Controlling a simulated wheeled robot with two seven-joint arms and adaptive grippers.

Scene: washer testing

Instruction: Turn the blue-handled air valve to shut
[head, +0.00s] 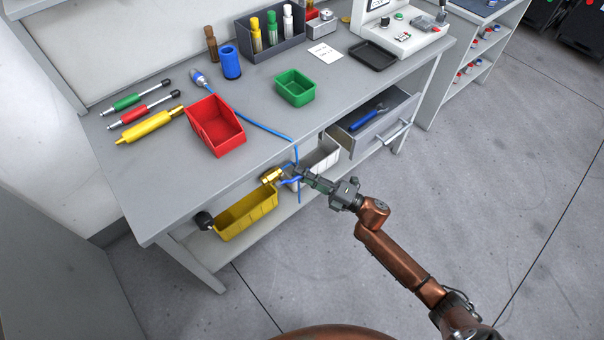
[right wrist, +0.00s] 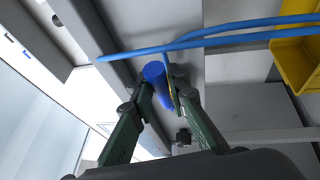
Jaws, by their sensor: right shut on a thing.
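The air valve has a brass body (head: 271,175) and hangs under the front edge of the workbench, above the yellow bin. Its blue handle (head: 290,181) points toward my right gripper (head: 299,174), which reaches in from the lower right. The right wrist view shows the handle end (right wrist: 154,74) between the two fingertips of the right gripper (right wrist: 163,90). The gripper is shut on the handle. The fingers hide part of the handle, so its exact angle is hard to tell. My left gripper is not in view.
A blue hose (head: 262,127) runs over the benchtop and down past the valve. The yellow bin (head: 246,212) and white bin (head: 322,157) stand below the bench. An open drawer (head: 375,121) juts out at the right. The floor in front is clear.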

